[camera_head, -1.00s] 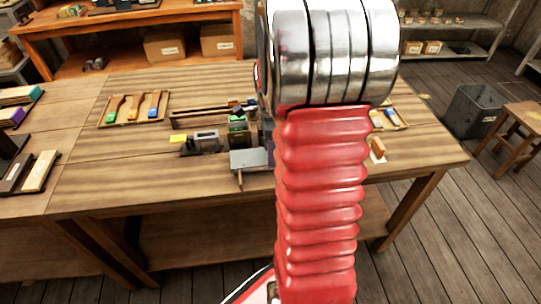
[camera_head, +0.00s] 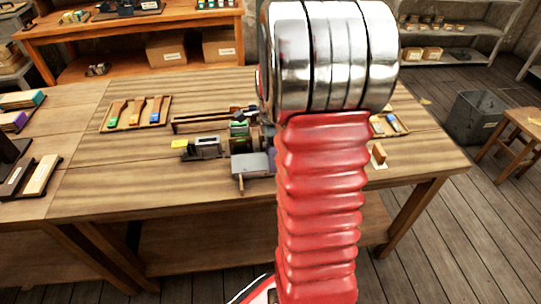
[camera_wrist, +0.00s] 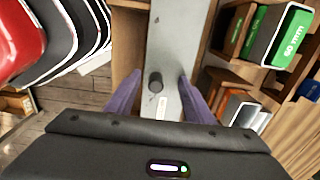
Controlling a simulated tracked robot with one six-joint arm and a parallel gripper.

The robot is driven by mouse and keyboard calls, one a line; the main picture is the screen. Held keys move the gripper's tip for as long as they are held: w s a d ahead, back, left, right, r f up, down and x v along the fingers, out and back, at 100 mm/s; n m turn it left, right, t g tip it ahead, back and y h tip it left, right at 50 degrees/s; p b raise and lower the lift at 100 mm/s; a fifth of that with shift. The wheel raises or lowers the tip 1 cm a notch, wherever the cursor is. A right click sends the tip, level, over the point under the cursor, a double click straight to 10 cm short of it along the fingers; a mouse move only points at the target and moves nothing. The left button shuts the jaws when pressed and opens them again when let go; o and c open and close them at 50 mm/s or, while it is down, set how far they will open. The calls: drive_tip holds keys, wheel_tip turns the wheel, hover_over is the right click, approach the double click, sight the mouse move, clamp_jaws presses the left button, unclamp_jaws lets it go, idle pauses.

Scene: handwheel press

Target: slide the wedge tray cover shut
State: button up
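In the wrist view a long grey plate with a dark round knob (camera_wrist: 155,82) and a small white label runs away between wooden edges. The plate (camera_wrist: 175,35) looks like the tray cover. My gripper (camera_wrist: 158,88) is open, its two purple fingers apart on either side of the plate and knob. The knob lies between the fingers with gaps on both sides. I cannot tell the height of the fingertips over the plate.
A green 60 mm block (camera_wrist: 287,38) stands right of the plate.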

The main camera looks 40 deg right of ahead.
drive_tip(key=shift+o, duration=0.6)
drive_tip(key=shift+s+a+f, duration=0.15)
drive_tip(key=shift+s+f, duration=0.2)
drive_tip(key=shift+f, duration=0.15)
drive_tip(key=shift+r, duration=0.1)
drive_tip(key=shift+w+r, duration=0.1)
drive_tip(key=shift+r, duration=0.1)
drive_tip(key=shift+w+r, duration=0.15)
drive_tip(key=shift+r, duration=3.75)
